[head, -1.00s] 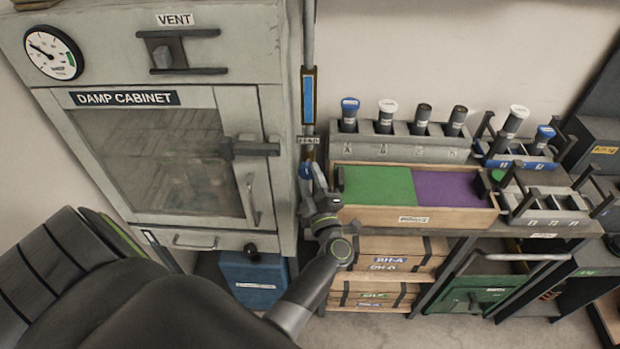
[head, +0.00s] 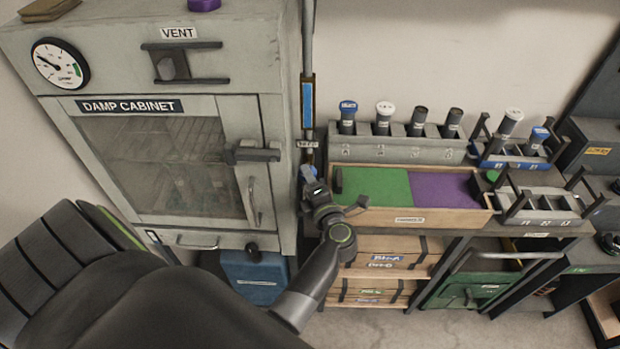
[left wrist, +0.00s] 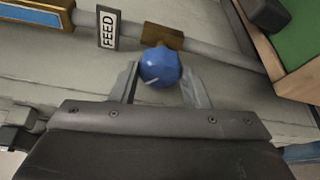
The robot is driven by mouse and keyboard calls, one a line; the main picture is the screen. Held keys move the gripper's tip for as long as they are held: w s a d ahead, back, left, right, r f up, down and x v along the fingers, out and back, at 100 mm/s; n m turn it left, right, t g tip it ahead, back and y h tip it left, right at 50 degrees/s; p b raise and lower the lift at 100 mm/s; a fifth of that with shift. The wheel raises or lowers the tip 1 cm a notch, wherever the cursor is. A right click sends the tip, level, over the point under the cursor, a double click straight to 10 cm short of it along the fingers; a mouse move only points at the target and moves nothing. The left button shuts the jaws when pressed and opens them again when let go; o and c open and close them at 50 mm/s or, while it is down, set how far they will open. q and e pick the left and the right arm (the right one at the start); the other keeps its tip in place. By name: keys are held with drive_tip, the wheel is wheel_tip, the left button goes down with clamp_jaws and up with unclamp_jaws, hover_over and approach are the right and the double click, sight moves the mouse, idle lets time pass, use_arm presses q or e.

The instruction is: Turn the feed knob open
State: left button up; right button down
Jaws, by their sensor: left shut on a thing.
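The feed knob (left wrist: 161,68) is a blue faceted knob with a pale line on its face, on the pipe beside the FEED label (left wrist: 108,28). My left gripper (left wrist: 163,78) is shut on the knob, one finger on each side of it. In the head view the gripper (head: 310,178) is at the pipe (head: 308,110), just right of the damp cabinet (head: 200,215). Little of the knob shows there. My right gripper is not in view.
The wooden tray (head: 400,223) with green and purple halves stands close to the right of my left gripper. A rack (head: 395,150) of several capped tubes stands behind it. The cabinet's latch handle (head: 255,153) juts out on the left.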

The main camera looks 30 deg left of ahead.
use_arm(q)
drive_tip(key=shift+r+n, duration=0.1)
drive_tip(key=shift+n, duration=0.2)
idle(0.4)
drive_tip(key=o, duration=0.7)
drive_tip(key=shift+w, duration=0.1)
